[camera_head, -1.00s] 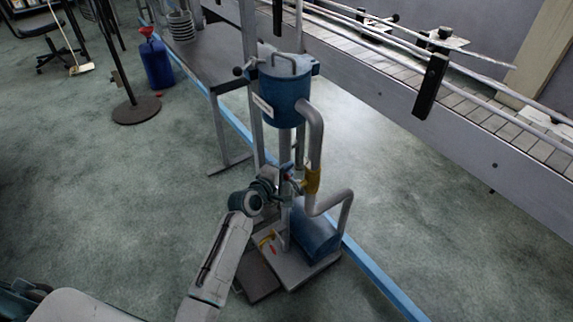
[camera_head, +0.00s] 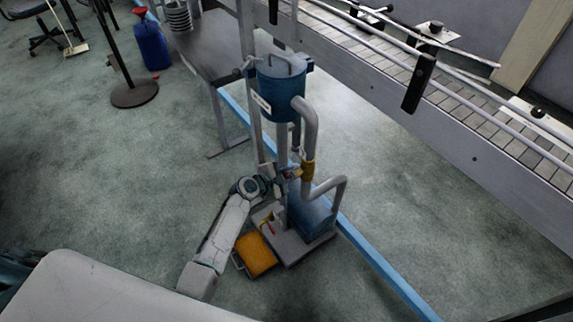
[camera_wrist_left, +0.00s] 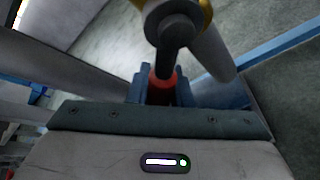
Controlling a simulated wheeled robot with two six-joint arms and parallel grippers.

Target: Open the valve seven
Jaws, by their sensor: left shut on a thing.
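A blue oil tank (camera_head: 280,95) with grey pipes stands on a floor base (camera_head: 306,248). A yellow valve body (camera_head: 308,171) sits on its pipe and also shows in the left wrist view (camera_wrist_left: 203,12). My left gripper (camera_head: 285,174) is at this valve. In the left wrist view its fingers (camera_wrist_left: 158,84) are shut around the red end of a dark valve handle (camera_wrist_left: 165,68) that reaches toward the yellow body. Much of the handle is hidden in the head view. No number seven is readable. My right gripper is not in view.
A shallow tray (camera_head: 240,262) with an orange surface lies beside the base. A blue floor rail (camera_head: 375,265) runs past the base. A conveyor (camera_head: 470,120) stands behind. A blue canister (camera_head: 154,50) stands at the back left.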

